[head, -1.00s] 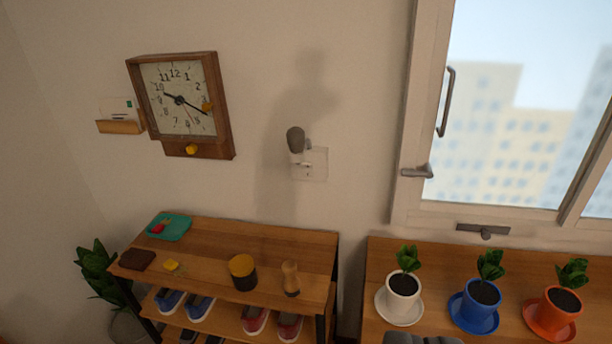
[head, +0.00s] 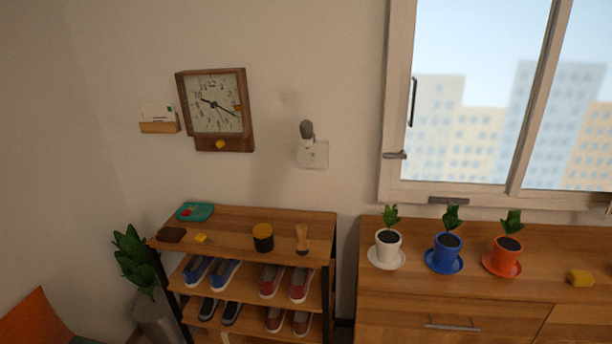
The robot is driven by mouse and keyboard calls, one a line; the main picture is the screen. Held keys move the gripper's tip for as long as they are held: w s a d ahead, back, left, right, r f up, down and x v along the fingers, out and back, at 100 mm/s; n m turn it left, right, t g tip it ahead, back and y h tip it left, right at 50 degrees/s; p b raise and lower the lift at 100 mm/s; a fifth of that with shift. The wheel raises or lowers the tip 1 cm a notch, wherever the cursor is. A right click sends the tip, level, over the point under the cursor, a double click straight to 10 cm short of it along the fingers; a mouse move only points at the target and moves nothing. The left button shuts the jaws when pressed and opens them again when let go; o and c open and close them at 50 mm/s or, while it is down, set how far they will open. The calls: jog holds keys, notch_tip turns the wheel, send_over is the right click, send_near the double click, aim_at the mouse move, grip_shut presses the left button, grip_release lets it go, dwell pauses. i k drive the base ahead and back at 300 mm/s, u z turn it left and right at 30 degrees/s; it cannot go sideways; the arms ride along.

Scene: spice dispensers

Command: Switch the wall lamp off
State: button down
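The wall lamp (head: 307,131) is a small fitting with a dark grey rounded head, mounted on the wall between the clock and the window. A pale square wall plate (head: 314,154) sits directly under and behind it. No bright glow shows on the lamp head. Any switch on the plate is too small to make out. My gripper is not in view.
A wooden clock (head: 217,105) hangs left of the lamp. Below stands a shoe rack (head: 230,222) with a jar (head: 263,238) and small items on top. A drawer cabinet (head: 400,300) with potted plants stands right, under the window (head: 460,100).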

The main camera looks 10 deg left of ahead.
aim_at(312, 158)
jog(key=k, duration=0.35)
jog(key=u, duration=0.6)
jog(key=i, duration=2.3)
jog(key=z, duration=0.6)
